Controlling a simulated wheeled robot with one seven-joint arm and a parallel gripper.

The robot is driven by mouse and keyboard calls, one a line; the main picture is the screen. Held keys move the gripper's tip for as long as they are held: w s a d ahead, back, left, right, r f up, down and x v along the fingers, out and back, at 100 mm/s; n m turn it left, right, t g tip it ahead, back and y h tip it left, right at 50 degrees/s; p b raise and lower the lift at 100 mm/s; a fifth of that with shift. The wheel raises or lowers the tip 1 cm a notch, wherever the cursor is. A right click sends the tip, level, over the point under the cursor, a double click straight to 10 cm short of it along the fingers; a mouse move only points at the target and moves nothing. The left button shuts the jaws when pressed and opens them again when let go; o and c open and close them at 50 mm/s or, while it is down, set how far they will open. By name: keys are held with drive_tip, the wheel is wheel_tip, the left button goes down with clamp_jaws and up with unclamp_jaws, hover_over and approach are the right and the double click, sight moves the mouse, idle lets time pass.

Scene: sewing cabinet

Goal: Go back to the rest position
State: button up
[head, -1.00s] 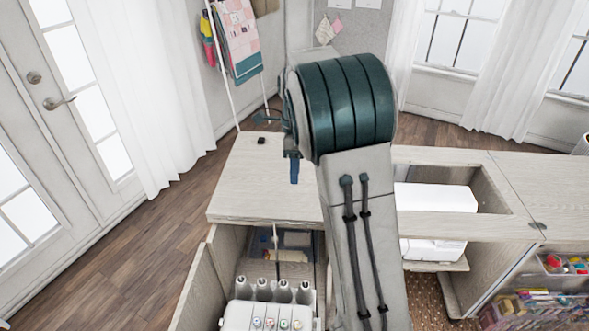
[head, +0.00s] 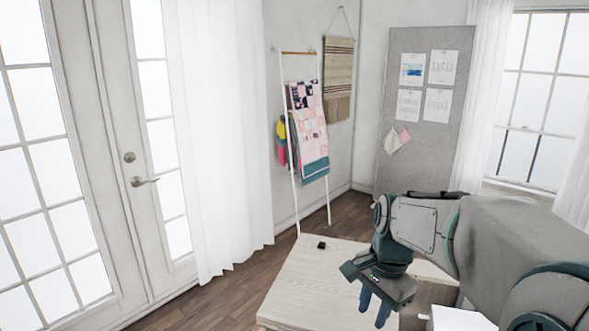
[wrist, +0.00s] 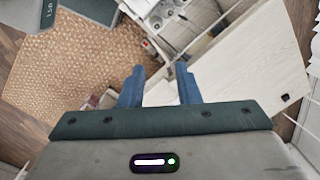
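My gripper (head: 374,308) hangs at the lower right of the head view, its blue fingers pointing down above the pale cabinet top (head: 310,283). In the wrist view its two blue fingers (wrist: 160,82) stand apart with nothing between them, so it is open and empty. My arm is folded up at the right of the head view and covers part of the cabinet. The cabinet top (wrist: 262,70) also shows at the right of the wrist view.
A small black object (head: 321,245) lies on the cabinet top. A ladder rack with fabric (head: 310,130) and a grey pinboard (head: 425,110) stand behind. A white door (head: 155,130) is at left. A woven rug (wrist: 85,65) covers floor in the wrist view.

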drive_tip(key=s+f+n+t+h, duration=0.1)
drive_tip(key=s+n+t, duration=0.1)
drive_tip(key=s+n, duration=0.9)
drive_tip(key=shift+s+a+f+n+t, duration=0.15)
drive_tip(key=shift+s+f+n+t, duration=0.2)
drive_tip(key=shift+s, duration=0.7)
